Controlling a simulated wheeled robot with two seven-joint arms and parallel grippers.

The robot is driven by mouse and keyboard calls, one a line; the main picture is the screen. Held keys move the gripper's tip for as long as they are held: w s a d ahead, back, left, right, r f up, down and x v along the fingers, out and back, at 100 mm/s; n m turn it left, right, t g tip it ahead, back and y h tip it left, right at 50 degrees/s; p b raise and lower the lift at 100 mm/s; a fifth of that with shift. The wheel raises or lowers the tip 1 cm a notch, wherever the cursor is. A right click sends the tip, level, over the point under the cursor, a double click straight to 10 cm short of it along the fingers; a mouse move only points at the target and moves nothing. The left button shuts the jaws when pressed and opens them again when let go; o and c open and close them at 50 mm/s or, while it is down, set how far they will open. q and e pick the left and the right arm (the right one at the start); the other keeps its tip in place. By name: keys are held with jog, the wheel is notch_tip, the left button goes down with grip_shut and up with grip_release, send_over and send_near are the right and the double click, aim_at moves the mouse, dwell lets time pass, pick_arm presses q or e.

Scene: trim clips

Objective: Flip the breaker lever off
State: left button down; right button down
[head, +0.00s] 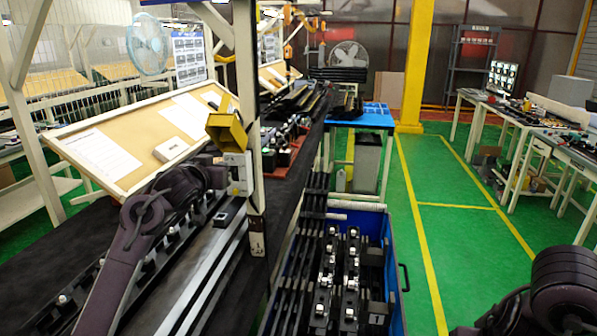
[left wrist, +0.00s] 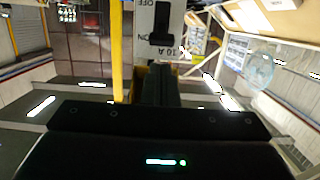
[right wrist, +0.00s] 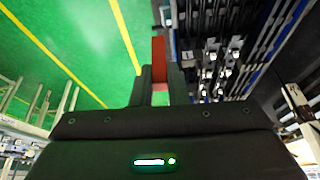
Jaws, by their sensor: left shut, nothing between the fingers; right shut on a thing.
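The breaker (head: 238,172) is a pale grey box on the cream post, below a yellow box (head: 226,132). In the left wrist view its face (left wrist: 172,20) shows upside-down labels OFF, ON and 10 A. The black lever (left wrist: 160,38) appears at the ON end of its dark slot. My left gripper (left wrist: 156,72) is shut and empty, its fingertips pointing at the breaker just beside the lever; I cannot tell if they touch. In the head view my left arm hides most of that gripper. My right gripper (right wrist: 157,75) is shut on a red bar-like thing (right wrist: 158,55).
A slanted board with papers (head: 120,150) stands behind my left arm. A dark bench with rails (head: 205,270) runs below it. A blue bin (head: 388,262) of black parts is at the lower middle. Open green floor (head: 465,235) lies to the right.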

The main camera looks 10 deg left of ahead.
aim_at(235, 171)
pick_arm(q)
jog(key=shift+w+a+f+b, duration=0.1)
jog(key=shift+w+f+b, duration=0.05)
jog(key=shift+w, duration=0.6)
jog(key=shift+w+d+f+b, duration=0.1)
jog(key=shift+w+f+b, duration=0.1)
jog(key=shift+w, duration=0.6)
jog(key=shift+w+a+f+b, duration=0.1)
jog(key=shift+w+b, duration=0.05)
jog(key=shift+w, duration=0.6)
